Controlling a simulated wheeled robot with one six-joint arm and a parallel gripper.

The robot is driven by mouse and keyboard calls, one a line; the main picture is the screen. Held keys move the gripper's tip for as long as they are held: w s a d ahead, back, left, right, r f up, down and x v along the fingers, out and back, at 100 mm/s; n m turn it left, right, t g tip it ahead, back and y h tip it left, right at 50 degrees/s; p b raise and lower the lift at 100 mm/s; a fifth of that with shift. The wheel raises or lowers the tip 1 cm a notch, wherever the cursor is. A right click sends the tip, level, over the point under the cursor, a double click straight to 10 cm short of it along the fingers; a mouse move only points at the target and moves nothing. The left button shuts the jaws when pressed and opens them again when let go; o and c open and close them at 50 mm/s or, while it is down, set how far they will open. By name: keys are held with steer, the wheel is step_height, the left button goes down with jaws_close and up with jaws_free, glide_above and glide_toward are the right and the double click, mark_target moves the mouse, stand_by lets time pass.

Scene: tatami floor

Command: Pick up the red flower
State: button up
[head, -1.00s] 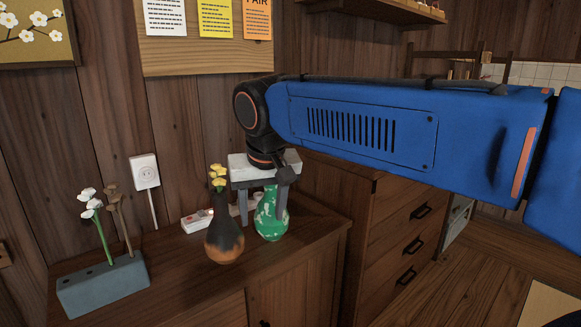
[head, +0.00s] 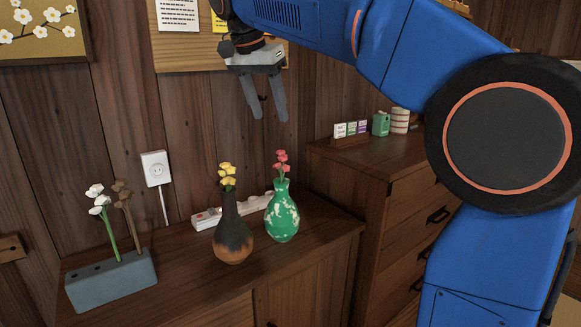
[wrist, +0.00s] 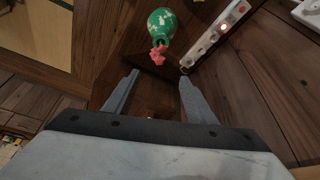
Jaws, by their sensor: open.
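The red flower (head: 282,163) stands in a green and white vase (head: 282,214) on the wooden cabinet in the head view. In the wrist view the red flower (wrist: 159,54) and the green vase (wrist: 160,24) show just beyond the fingertips, between their lines. My gripper (head: 270,116) is open and empty, above the red flower and slightly left of it in the head view. Its two fingers also show apart in the wrist view (wrist: 158,73). Nothing hides the flower head.
A dark vase (head: 233,240) with yellow flowers (head: 227,177) stands left of the green vase. A power strip (head: 206,220) lies behind both. A grey block (head: 112,284) holds white and brown flowers at left. The wooden cabinet top (head: 185,277) is clear in front.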

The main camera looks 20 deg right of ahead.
steer(key=x, duration=1.7)
steer(key=shift+s+a+f, duration=0.1)
steer(key=shift+s+f, duration=0.05)
steer(key=shift+s, duration=0.05)
steer(key=c, duration=1.1)
